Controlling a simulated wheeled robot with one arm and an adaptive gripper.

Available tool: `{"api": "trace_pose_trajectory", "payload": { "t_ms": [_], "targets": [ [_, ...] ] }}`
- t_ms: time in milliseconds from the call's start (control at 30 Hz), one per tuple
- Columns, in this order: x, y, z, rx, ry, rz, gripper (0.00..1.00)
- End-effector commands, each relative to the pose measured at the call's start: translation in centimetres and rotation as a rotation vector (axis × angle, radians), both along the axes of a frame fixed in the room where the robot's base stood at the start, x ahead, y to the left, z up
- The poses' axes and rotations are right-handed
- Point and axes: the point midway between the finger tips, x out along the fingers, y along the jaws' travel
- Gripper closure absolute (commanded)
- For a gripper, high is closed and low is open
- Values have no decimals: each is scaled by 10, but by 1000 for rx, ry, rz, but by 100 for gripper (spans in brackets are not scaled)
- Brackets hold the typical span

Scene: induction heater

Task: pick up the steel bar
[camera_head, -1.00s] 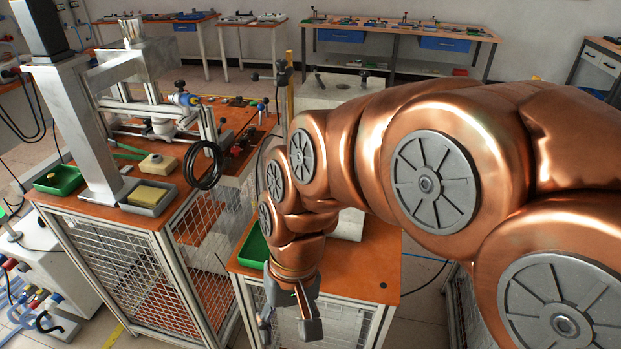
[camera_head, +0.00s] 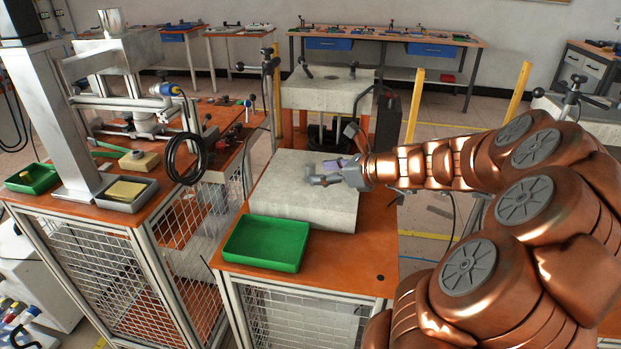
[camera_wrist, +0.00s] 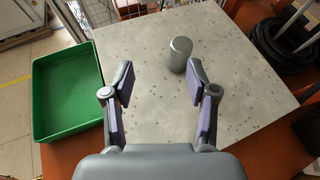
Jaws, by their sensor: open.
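The steel bar (camera_wrist: 179,55) is a short grey cylinder standing upright on a pale speckled stone block (camera_wrist: 150,112) in the wrist view. My gripper (camera_wrist: 157,80) is open and empty, with its two purple-padded fingers spread over the block. The bar is beyond the fingertips, a little right of the middle between them, and apart from them. In the head view my gripper (camera_head: 318,174) is above the block (camera_head: 300,205). I cannot make out the bar in the head view.
A green tray (camera_head: 266,243) sits at the block's front edge; it also shows in the wrist view (camera_wrist: 68,92). Black coiled cable (camera_wrist: 285,42) lies to the right in the wrist view. A press bench (camera_head: 110,215) with another cable loop (camera_head: 184,157) stands at the left.

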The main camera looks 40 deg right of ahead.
Motion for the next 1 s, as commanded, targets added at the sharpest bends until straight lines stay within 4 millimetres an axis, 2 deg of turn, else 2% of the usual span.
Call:
{"api": "trace_pose_trajectory", "payload": {
  "t_ms": [33, 100, 200, 567, 1000],
  "targets": [
    [-2, -12, -3, 26, -2, -37, 42],
    [-3, -21, -4, 49, -3, -67, 42],
    [1, -24, -4, 62, -6, -81, 42],
    [24, -17, -14, 59, -6, -79, 42],
    [63, -6, -33, 57, -6, -78, 42]
  ]
}}
